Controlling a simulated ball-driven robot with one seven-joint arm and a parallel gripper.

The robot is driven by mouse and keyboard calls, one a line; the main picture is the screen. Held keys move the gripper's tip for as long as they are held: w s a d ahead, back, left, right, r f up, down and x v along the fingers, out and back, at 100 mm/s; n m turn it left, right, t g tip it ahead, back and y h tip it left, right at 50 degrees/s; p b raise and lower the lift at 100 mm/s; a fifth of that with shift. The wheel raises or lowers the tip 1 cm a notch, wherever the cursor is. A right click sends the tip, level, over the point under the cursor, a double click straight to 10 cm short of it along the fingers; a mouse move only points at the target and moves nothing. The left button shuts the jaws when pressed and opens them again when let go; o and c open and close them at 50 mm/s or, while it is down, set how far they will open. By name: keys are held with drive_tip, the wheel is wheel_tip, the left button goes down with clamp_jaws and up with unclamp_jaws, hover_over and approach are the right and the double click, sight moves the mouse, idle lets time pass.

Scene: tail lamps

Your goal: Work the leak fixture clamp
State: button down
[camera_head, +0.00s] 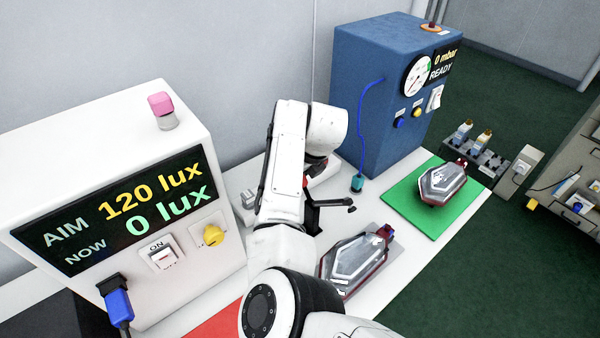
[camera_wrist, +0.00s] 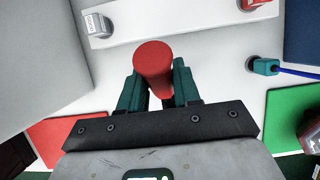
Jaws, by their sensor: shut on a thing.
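In the wrist view, my gripper (camera_wrist: 158,82) has its two dark green fingers closed on either side of a red rounded handle (camera_wrist: 153,61), which I take for the clamp's grip. The rest of the clamp is mostly hidden. In the head view, my arm covers most of the grip; a bit of red (camera_head: 309,181) shows beside the wrist. A tail lamp (camera_head: 352,264) with a clear faceted lens and red rim lies on the bench in front of my arm. The blue leak tester (camera_head: 362,110) reads 0 mbar, READY.
A second tail lamp (camera_head: 441,186) lies on the green mat (camera_head: 412,215). A blue hose (camera_head: 362,125) hangs from the tester to a teal connector (camera_head: 357,183). The white light tester (camera_head: 110,150) at left reads 0 lux. A red mat (camera_head: 218,322) lies in front.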

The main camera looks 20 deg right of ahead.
drive_tip(key=c, duration=0.9)
unclamp_jaws()
drive_tip(key=shift+r, duration=0.1)
drive_tip(key=b+v, duration=0.1)
drive_tip(key=v, duration=0.9)
drive_tip(key=shift+s+r, duration=0.2)
drive_tip(key=shift+r, duration=0.15)
drive_tip(key=shift+b, duration=0.3)
